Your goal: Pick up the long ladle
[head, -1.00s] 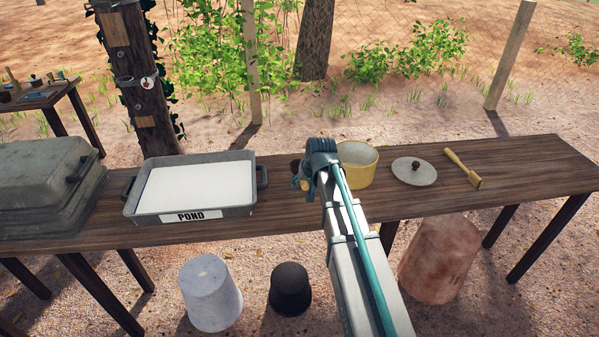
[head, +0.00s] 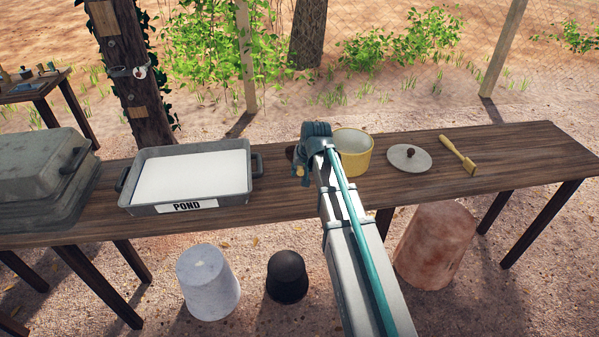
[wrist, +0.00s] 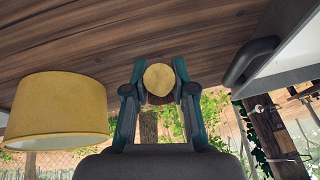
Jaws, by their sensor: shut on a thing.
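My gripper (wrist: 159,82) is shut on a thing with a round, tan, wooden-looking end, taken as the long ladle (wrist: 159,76). It sits between the two fingertips, with a darker brown part below it in the wrist view. The rest of its length is hidden. In the head view my gripper is over the table, just left of the yellow pot (head: 353,152), and my arm hides most of the fingers. A small dark brown round part (head: 291,153) shows beside it; I cannot tell whether it belongs to the ladle.
The grey tray marked POND (head: 250,186) stands left on the wooden table (head: 520,150). A grey lidded box (head: 40,165) is at the far left. A pale lid (head: 409,160) and a yellow wooden tool (head: 458,155) lie right. Upturned buckets (head: 208,280) stand below.

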